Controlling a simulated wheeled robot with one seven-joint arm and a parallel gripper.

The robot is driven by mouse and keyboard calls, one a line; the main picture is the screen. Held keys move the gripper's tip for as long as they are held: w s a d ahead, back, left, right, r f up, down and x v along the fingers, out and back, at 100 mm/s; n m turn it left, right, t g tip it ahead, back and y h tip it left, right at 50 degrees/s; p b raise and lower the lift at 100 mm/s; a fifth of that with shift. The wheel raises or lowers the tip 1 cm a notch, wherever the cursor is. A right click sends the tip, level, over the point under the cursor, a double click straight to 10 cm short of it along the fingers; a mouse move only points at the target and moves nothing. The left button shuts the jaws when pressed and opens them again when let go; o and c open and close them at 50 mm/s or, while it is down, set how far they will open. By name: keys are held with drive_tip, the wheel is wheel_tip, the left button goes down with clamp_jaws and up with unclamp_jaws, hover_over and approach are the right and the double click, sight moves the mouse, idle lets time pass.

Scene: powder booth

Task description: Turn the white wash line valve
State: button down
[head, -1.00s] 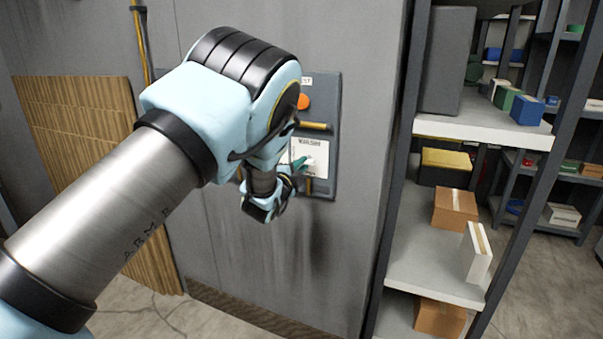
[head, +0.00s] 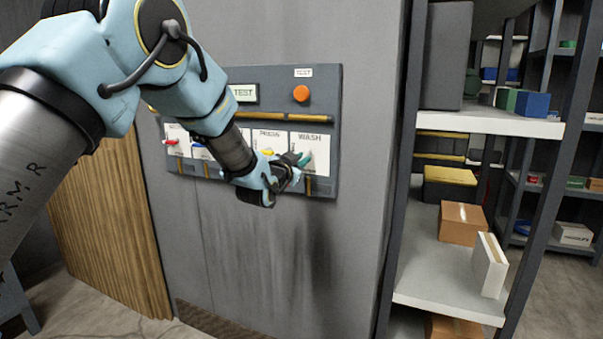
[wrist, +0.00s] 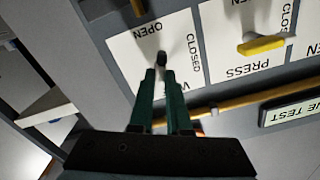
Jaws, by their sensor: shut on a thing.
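The WASH plate (head: 311,141) is the rightmost white plate on the grey wall panel. It also fills the middle of the wrist view (wrist: 128,52), upside down, with OPEN and CLOSED lettering. My gripper (head: 299,160) reaches it from the left in the head view. In the wrist view my gripper's green fingers (wrist: 161,73) are shut on the wash valve's handle, close to the plate. A small dark end of the wash valve (wrist: 160,58) shows at the fingertips, near OPEN. The fingers hide most of the handle, so its white colour and exact angle are unclear.
A yellow handle (wrist: 262,45) sits on the neighbouring PRESS plate. Red (head: 171,142) and blue handles are further left. An orange button (head: 301,93) and a TEST sign are above. A shelf rack (head: 460,250) with boxes stands right of the wall.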

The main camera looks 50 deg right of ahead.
drive_tip(key=n+b, duration=0.3)
drive_tip(key=n, duration=0.1)
drive_tip(key=shift+f+n+b, duration=0.15)
drive_tip(key=shift+n+b, duration=0.15)
drive_tip(key=shift+b, duration=0.1)
idle(0.4)
drive_tip(key=c, duration=0.9)
unclamp_jaws()
drive_tip(key=b+v, duration=0.2)
drive_tip(key=v, duration=0.8)
drive_tip(key=shift+a, duration=0.4)
